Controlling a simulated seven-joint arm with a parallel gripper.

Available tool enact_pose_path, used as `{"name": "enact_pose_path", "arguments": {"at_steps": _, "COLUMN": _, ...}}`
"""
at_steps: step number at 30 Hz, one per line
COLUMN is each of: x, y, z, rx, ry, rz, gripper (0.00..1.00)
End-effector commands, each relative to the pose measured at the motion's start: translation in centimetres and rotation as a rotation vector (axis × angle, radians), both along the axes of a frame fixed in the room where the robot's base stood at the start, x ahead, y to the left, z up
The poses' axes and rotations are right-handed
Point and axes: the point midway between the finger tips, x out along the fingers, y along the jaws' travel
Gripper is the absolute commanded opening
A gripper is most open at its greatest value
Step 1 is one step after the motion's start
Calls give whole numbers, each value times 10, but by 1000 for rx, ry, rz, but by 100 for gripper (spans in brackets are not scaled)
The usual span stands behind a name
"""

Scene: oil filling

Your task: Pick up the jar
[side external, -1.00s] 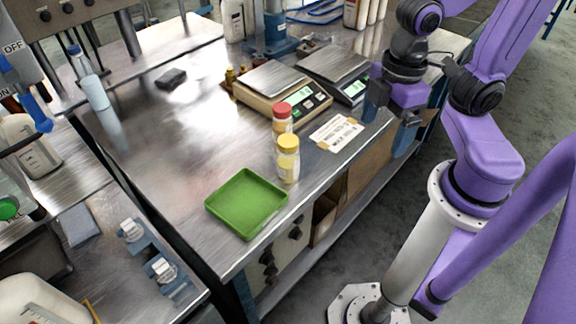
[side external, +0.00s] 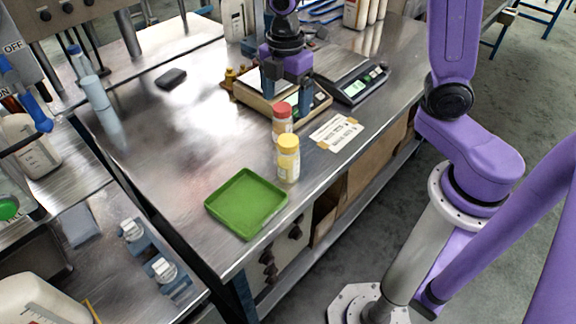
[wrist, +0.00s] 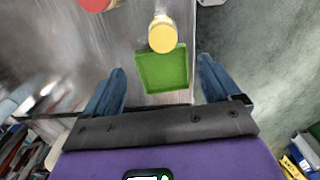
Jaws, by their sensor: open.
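Two small jars stand upright on the metal table, close together. One jar has a yellow lid (side external: 288,158) and the other has a red lid (side external: 282,119), just behind it in the side view. In the wrist view the yellow-lidded jar (wrist: 162,34) is at top centre and the red lid (wrist: 95,4) is cut by the top left edge.
A green tray (side external: 209,205) lies in front of the jars near the table edge. A paper label (side external: 337,132) lies right of the jars. The left table surface is mostly clear.

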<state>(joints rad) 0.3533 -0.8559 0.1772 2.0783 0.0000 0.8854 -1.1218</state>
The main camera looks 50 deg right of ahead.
Motion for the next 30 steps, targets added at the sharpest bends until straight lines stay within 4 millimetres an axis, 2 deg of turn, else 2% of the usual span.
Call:
{"name": "enact_pose_path", "arguments": {"at_steps": 5, "x": 0, "y": -1, "z": -22, "rx": -3, "ry": 7, "rz": 3, "gripper": 90}}
{"name": "enact_pose_path", "arguments": {"at_steps": 18, "x": -1, "y": -1, "z": -98, "rx": -3, "ry": 6, "rz": 2, "gripper": 90}}
{"name": "enact_pose_path", "arguments": {"at_steps": 24, "x": -1, "y": -1, "z": -118, "rx": -2, "ry": 3, "rz": 2, "gripper": 90}}
{"name": "enact_pose_path", "arguments": {"at_steps": 30, "x": -1, "y": -1, "z": -127, "rx": -2, "ry": 3, "rz": 1, "gripper": 90}}
